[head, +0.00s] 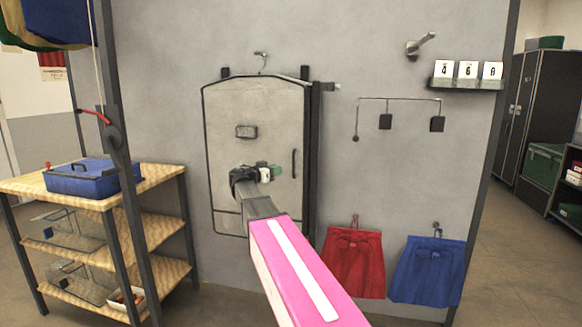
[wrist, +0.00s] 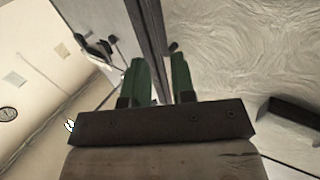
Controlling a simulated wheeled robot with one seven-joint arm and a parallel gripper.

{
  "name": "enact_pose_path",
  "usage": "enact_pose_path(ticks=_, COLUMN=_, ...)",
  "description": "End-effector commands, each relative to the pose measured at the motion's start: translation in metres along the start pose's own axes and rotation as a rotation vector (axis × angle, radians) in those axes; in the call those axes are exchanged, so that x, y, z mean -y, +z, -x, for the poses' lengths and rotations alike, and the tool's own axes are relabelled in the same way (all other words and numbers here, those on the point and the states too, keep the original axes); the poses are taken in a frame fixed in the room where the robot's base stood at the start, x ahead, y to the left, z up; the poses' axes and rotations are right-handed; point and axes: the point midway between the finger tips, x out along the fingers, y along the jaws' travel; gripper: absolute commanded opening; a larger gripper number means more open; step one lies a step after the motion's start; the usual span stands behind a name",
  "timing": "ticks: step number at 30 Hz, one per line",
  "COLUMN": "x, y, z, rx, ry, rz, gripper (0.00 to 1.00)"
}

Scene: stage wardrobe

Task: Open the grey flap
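The grey flap (head: 228,105) is a large dark-edged panel on the grey wall in the head view. It has a small dark plate (head: 246,131) and a vertical dark handle (head: 294,163) near its right edge. Whether it is slightly ajar is unclear. My gripper (head: 276,172) is in front of the flap's lower middle, its green fingertips turned right, just left of the handle. In the wrist view my gripper (wrist: 160,82) has its green fingers apart, with a dark strip showing between them. Its contact with the flap cannot be made out. The flap's swirled face seems to fill the right side.
A wooden shelf (head: 160,180) with a blue box (head: 85,178) stands at left. Right of the flap hang a wire rack (head: 400,100), a red skirt (head: 353,262) and a blue skirt (head: 427,270). A number shelf (head: 466,84) is at upper right.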

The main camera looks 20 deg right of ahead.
Motion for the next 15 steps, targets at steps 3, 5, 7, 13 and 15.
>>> enact_pose_path(ticks=3, x=0.0, y=0.0, z=-0.012, rx=-0.001, ry=0.002, rz=0.0, gripper=0.24)
enact_pose_path(ticks=5, x=0.0, y=0.0, z=-0.021, rx=0.0, ry=0.002, rz=0.0, gripper=0.24)
enact_pose_path(ticks=7, x=0.001, y=0.0, z=-0.034, rx=0.0, ry=0.003, rz=0.001, gripper=0.24)
enact_pose_path(ticks=13, x=0.001, y=0.001, z=-0.069, rx=0.001, ry=0.003, rz=0.002, gripper=0.24)
enact_pose_path(ticks=15, x=0.001, y=0.001, z=-0.08, rx=0.001, ry=0.002, rz=0.002, gripper=0.24)
